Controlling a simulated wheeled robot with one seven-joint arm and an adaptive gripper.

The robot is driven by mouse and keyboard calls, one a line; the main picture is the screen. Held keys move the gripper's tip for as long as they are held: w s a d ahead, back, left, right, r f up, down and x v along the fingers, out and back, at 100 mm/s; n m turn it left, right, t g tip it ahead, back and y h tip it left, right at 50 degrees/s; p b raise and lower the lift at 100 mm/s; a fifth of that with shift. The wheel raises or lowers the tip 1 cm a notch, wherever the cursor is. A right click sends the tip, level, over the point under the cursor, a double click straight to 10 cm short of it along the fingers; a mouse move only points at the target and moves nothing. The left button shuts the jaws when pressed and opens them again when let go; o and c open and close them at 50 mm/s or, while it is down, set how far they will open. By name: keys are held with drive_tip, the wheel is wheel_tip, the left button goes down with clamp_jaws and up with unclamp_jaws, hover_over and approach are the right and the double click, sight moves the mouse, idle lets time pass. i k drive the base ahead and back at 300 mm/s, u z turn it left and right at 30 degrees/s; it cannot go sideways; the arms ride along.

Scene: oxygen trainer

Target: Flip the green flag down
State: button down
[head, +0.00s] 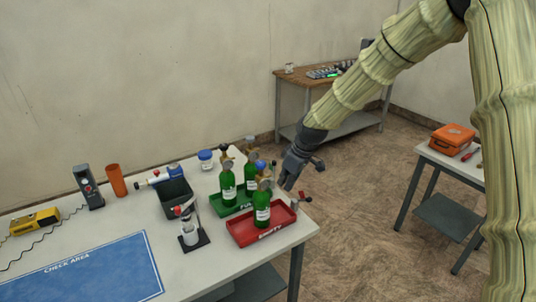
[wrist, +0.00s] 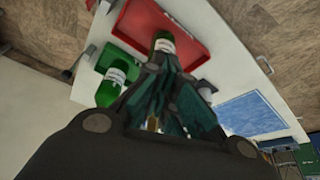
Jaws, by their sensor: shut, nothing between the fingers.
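I cannot make out a green flag for certain in either view. A small device with a red part (head: 304,196) stands at the table's right corner, beside the red tray. My gripper (head: 287,184) is shut and empty, reaching down over the right end of the table near the red "Empty" tray (head: 242,235). A green bottle (head: 262,208) stands in that tray, just left of my gripper. In the wrist view my dark fingers (wrist: 174,76) hide part of the table, with a green bottle (wrist: 163,42) beyond them; contact cannot be told.
Two more green bottles (head: 228,185) stand by the green tray (head: 215,210). A black bin (head: 174,201), a small stand (head: 190,236) and a blue check-area mat (head: 85,272) lie left. A side table holds an orange case (head: 452,138). The floor right of the main table is clear.

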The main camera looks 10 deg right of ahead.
sight(271, 166)
drive_tip(key=i, duration=1)
